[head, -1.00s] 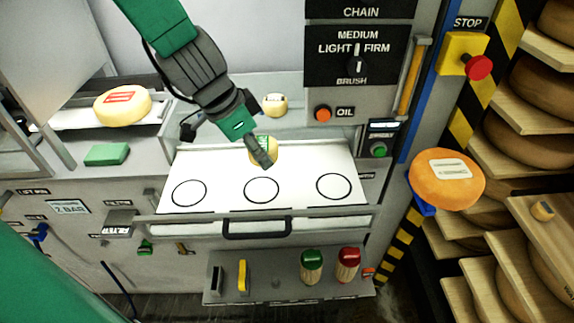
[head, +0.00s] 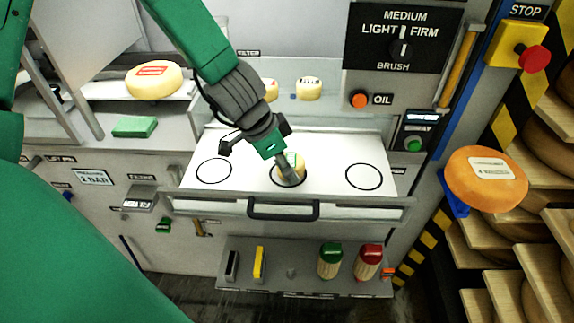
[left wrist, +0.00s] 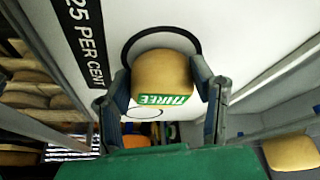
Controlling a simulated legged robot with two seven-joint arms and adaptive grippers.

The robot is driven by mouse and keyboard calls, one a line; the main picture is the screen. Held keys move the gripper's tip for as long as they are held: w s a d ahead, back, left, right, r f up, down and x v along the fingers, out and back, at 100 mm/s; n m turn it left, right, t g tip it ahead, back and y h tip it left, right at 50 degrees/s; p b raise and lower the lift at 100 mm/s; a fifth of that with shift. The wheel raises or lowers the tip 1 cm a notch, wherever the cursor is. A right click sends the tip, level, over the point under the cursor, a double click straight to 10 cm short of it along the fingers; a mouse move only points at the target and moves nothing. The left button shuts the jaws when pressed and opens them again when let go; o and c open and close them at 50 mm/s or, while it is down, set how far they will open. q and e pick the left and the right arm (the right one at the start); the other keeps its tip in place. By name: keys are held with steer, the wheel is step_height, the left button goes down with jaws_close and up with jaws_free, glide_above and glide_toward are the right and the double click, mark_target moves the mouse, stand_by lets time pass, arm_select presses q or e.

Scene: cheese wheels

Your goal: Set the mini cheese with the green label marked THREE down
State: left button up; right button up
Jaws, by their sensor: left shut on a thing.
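The mini cheese with the green label (head: 296,162) is a small pale yellow wheel. In the left wrist view the label on the cheese (left wrist: 163,82) reads THREE. My left gripper (head: 285,170) is shut on it, one finger on each side in the wrist view. The cheese is at the middle circle of the white tray (head: 325,150). The circle's black ring shows around and behind it. I cannot tell whether its underside touches the tray. My right gripper is not in view.
The tray's left circle (head: 214,171) and right circle (head: 364,176) are empty. Two small cheeses, one of them this one (head: 309,88), stand on the ledge behind. A red-labelled wheel (head: 154,79) lies at left. An orange wheel (head: 486,180) is at right. A handle (head: 283,210) juts from the front.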

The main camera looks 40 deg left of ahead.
arm_select(q)
steer(key=shift+a+f, duration=0.1)
steer(key=shift+a, duration=0.25)
steer(key=o, duration=1.2)
steer(key=shift+a+f, duration=0.1)
steer(key=shift+a, duration=0.15)
steer(key=shift+c, duration=0.2)
steer(key=shift+o, duration=0.8)
steer(key=shift+a, duration=0.1)
steer(key=shift+d, duration=0.4)
steer(key=shift+d+r, duration=0.2)
steer(key=shift+r, duration=0.2)
steer(key=p+v, duration=0.1)
steer(key=v, duration=0.3)
steer(key=shift+r+p, duration=0.35)
steer(key=shift+p, duration=0.05)
steer(key=p+v, duration=0.1)
steer(key=v, duration=0.6)
steer(key=shift+s+p, duration=0.15)
steer(key=shift+p, duration=0.25)
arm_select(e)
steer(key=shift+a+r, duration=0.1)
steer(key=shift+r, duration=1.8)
